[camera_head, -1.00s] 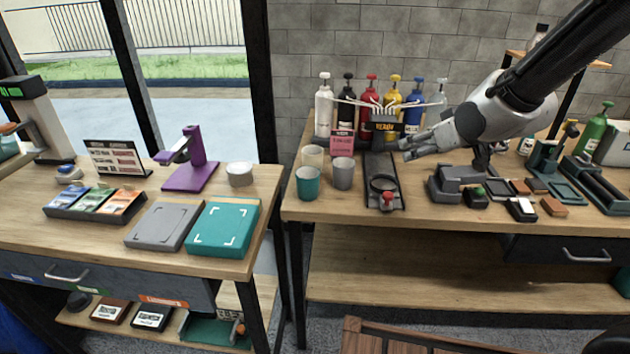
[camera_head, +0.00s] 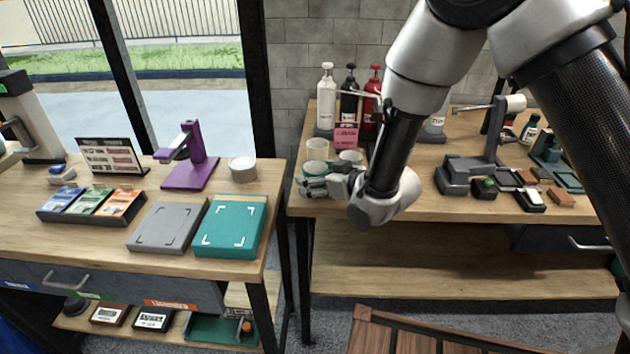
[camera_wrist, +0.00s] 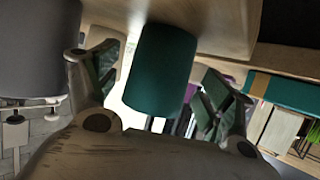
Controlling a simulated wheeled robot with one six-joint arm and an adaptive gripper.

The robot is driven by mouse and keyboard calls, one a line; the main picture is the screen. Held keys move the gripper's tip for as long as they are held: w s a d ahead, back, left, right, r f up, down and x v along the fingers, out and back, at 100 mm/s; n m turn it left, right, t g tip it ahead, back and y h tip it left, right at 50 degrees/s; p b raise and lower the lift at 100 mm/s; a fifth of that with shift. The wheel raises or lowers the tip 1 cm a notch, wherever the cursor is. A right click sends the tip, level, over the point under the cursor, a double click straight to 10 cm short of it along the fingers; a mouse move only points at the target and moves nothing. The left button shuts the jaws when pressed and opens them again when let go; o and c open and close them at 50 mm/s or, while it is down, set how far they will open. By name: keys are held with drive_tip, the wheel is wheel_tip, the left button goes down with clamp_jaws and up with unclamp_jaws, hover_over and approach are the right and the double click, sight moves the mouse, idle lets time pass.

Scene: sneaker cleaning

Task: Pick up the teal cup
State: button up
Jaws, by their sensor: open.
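The teal cup (camera_head: 315,169) stands near the left front corner of the right table; its lower part is hidden behind my gripper (camera_head: 312,184) in the head view. In the wrist view the teal cup (camera_wrist: 160,70) lies between the two spread fingers of my gripper (camera_wrist: 160,90), and the picture is tilted. My gripper is open, with a finger on either side of the cup. I cannot tell whether either finger touches it.
A grey cup (camera_head: 351,157) stands close to the right of the teal cup, and a cream cup (camera_head: 317,149) stands behind it. Pump bottles (camera_head: 326,98) line the back. The left table (camera_head: 100,237) stands across a narrow gap.

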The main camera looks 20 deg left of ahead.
drive_tip(key=shift+w+a+f, duration=0.25)
drive_tip(key=shift+w+a, duration=0.15)
drive_tip(key=shift+a, duration=0.1)
drive_tip(key=c, duration=1)
drive_tip(key=shift+o, duration=0.2)
